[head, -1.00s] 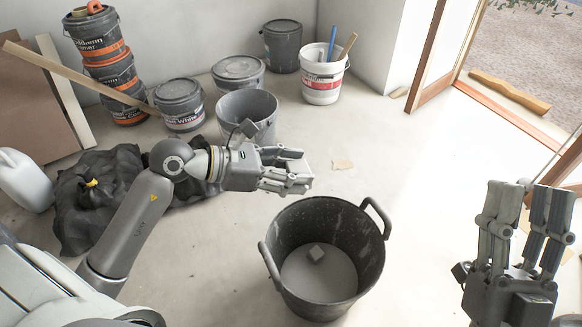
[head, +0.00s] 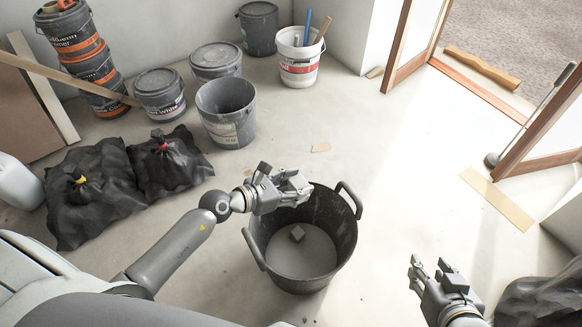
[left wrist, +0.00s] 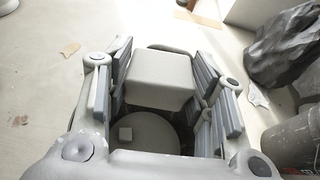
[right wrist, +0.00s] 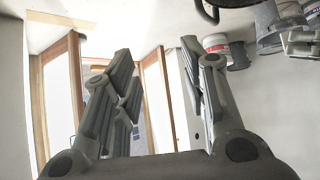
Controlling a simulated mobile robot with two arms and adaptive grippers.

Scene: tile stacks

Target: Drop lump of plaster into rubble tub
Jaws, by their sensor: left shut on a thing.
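The lump of plaster (left wrist: 160,78) is a pale block between the fingers of my left gripper (head: 300,188). The left gripper is shut on it and, in the head view, appears at the far left rim of the tub. The rubble tub (head: 344,240) is a dark round bucket with two handles, standing on the floor. My right gripper (head: 430,264) is open and empty, right of the tub.
An empty grey bucket (head: 227,125), lidded buckets (head: 160,92) and a white bucket with tools (head: 299,70) stand behind. Black bags (head: 95,205) lie at the left. A doorway with wooden frames (head: 535,120) is at the right.

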